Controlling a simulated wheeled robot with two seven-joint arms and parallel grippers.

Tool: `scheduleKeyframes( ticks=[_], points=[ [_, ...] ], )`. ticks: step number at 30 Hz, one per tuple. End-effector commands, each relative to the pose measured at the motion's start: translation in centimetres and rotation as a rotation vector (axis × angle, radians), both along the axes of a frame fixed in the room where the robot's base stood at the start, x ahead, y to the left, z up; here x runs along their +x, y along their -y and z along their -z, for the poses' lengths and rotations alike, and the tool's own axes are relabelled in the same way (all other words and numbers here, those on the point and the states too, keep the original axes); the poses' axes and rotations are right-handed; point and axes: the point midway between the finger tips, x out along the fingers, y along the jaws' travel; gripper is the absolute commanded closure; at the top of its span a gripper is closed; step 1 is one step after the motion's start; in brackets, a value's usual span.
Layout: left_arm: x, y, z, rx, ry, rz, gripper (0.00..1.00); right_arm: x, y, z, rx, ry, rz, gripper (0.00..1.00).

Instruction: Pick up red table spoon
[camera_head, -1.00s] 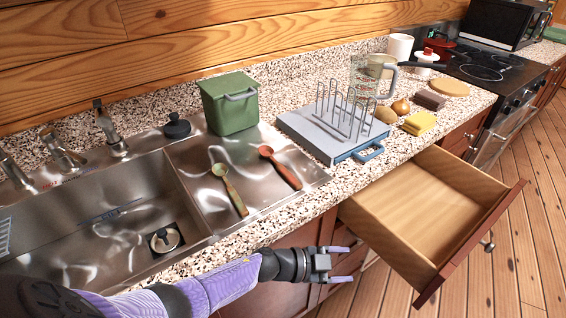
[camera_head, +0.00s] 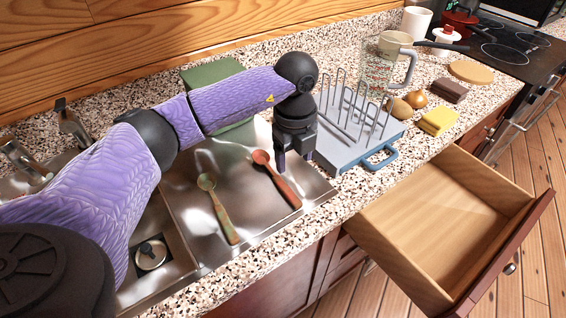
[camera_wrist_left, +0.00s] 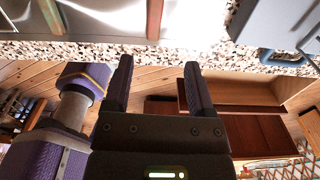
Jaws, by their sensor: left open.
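The red table spoon (camera_head: 277,180) lies on the steel drainboard (camera_head: 185,220), its bowl end toward the back and its handle toward the front edge. The tip of its handle shows at the top of the left wrist view (camera_wrist_left: 155,18). A green spoon (camera_head: 218,209) lies to its left. My left gripper (camera_head: 293,164) is open and empty, pointing down. It hangs close to the red spoon, between it and the dish rack; whether it touches the board is unclear. Its two fingers also show in the left wrist view (camera_wrist_left: 158,82). My right gripper is out of view.
A grey dish rack (camera_head: 345,145) with upright wires stands just right of my gripper. A green bin (camera_head: 208,72) is partly hidden behind my arm. An open, empty drawer (camera_head: 440,215) juts out at front right. A yellow sponge (camera_head: 438,121) lies on the counter.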

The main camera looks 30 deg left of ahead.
Motion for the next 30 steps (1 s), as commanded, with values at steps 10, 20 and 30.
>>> scheduleKeyframes(
  ticks=[10,20,30],
  points=[
    [-0.2,-0.6,5.7,0.019,-0.001,-0.01,0.29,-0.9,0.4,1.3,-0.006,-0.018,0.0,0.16],
    [-0.3,-1.0,9.8,0.017,0.002,-0.007,0.29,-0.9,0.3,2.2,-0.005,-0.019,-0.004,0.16],
    [-0.3,-1.0,9.7,0.017,0.002,-0.007,0.74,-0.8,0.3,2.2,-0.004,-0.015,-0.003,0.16]
  ],
)
